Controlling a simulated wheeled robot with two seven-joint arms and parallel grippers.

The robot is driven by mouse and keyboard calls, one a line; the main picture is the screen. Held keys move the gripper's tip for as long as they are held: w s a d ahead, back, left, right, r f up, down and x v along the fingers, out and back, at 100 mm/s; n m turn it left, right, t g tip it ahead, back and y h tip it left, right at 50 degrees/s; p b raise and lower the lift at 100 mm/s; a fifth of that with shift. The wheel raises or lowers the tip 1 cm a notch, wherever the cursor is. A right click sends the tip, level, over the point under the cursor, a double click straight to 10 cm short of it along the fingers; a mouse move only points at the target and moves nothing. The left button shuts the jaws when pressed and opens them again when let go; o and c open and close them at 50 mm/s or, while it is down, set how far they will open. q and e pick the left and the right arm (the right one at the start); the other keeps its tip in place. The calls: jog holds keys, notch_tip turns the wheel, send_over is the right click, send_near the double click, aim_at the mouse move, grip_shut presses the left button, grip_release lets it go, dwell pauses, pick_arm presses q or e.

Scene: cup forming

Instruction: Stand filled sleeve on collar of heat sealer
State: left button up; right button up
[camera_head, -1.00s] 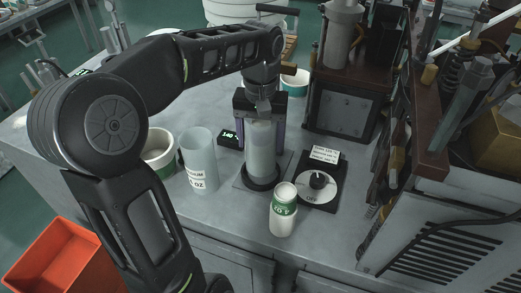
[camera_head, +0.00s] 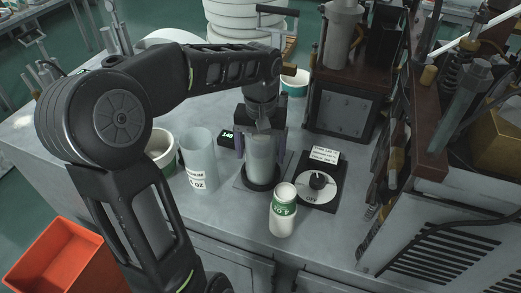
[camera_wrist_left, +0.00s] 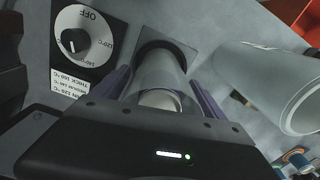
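The translucent sleeve (camera_head: 262,160) stands upright at the dark ring-shaped collar (camera_head: 262,186) of the heat sealer. In the left wrist view the sleeve (camera_wrist_left: 160,75), with pale content inside, points toward the dark collar (camera_wrist_left: 165,46). My left gripper (camera_head: 261,148) comes down from above with its purple fingers on either side of the sleeve. The fingers (camera_wrist_left: 160,92) appear shut on it. The lower rim is hard to see, so I cannot tell whether it is fully seated. My right gripper is out of view.
A dial box (camera_head: 319,180) stands right of the collar. A white container with a green label (camera_head: 283,212) is in front. A larger translucent cup (camera_head: 198,160) and a green-banded tub (camera_head: 160,152) stand left. Machinery (camera_head: 345,112) fills the back right. An orange bin (camera_head: 60,262) is front left.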

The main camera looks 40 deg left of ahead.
pick_arm(q)
jog(key=shift+o, duration=0.8)
notch_tip(320, 180, up, 8)
jog(key=shift+f, duration=0.1)
dwell(0.7)
